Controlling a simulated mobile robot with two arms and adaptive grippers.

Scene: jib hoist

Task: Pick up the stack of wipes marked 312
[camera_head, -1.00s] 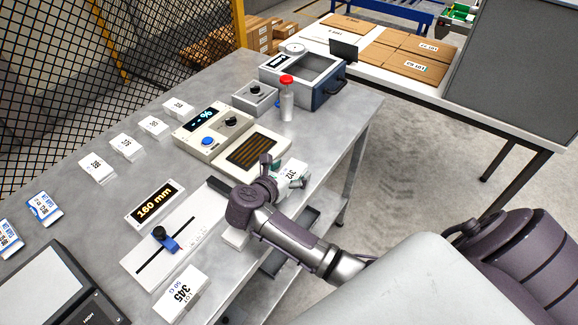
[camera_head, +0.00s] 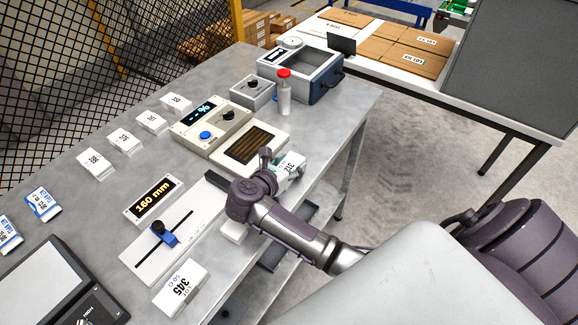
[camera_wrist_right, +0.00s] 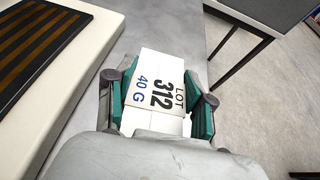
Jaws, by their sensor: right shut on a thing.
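The white stack of wipes marked 312 (camera_head: 290,168) is at the right edge of the metal bench, beside the device with the brown striped pad. In the right wrist view the stack (camera_wrist_right: 155,92) shows "LOT 312 40 G" facing up, between the green pads of my right gripper (camera_wrist_right: 160,105). In the head view my right gripper (camera_head: 276,170) is shut on the stack, its arm partly hiding it. I cannot tell whether the stack is clear of the bench. My left gripper is not in view.
The striped-pad device (camera_head: 245,147) stands close to the left of the gripper. A red-capped bottle (camera_head: 284,95) and a grey-blue box (camera_head: 303,72) stand behind. A stack marked 345 (camera_head: 180,287) and a 160 mm gauge (camera_head: 158,248) are nearer. The floor at right is open.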

